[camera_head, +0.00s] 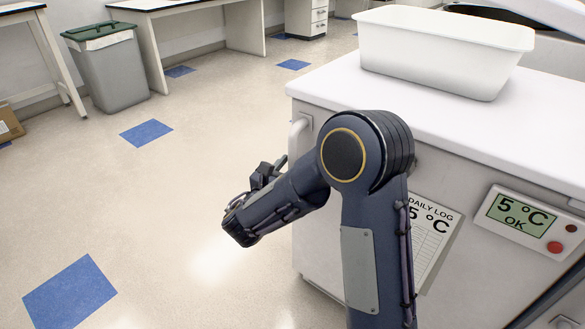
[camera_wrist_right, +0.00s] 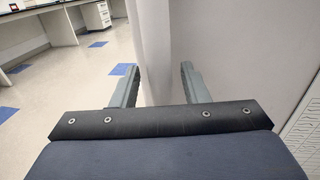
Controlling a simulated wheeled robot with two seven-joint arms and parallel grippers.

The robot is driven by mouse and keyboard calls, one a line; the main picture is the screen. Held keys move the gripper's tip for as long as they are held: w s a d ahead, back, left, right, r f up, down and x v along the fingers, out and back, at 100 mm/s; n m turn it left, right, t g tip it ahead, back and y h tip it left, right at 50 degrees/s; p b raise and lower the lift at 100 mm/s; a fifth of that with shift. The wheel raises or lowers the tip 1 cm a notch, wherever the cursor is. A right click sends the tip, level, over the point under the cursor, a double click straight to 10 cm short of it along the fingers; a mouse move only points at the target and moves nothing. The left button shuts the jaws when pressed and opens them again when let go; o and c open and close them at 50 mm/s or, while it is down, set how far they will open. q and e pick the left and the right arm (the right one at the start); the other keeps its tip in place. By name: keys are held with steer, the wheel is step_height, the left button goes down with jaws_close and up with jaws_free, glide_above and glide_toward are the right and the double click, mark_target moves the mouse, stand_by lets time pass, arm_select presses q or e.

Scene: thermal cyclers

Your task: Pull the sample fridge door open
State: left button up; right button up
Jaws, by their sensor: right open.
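The white sample fridge (camera_head: 445,170) stands at the right in the head view, with a 5 °C OK display (camera_head: 520,215) and a daily log sheet (camera_head: 428,235) on its front. Its pale vertical handle (camera_head: 299,134) shows near the left edge of the front; the lower part is hidden behind my right arm. In the right wrist view a white upright bar (camera_wrist_right: 153,45), apparently this handle, shows between the two spread fingers of my right gripper (camera_wrist_right: 158,85). The gripper (camera_head: 268,174) is open; I cannot tell whether a finger touches the bar. My left gripper is out of view.
A white tub (camera_head: 440,45) stands on the fridge's white top (camera_head: 340,85). A grey bin with a green lid (camera_head: 108,70) and lab benches (camera_head: 150,5) are at the back left. The floor left of the fridge is clear, with blue tiles (camera_head: 70,292).

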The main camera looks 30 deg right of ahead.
steer(key=shift+w+d, duration=0.2)
steer(key=shift+d, duration=0.05)
jaws_close()
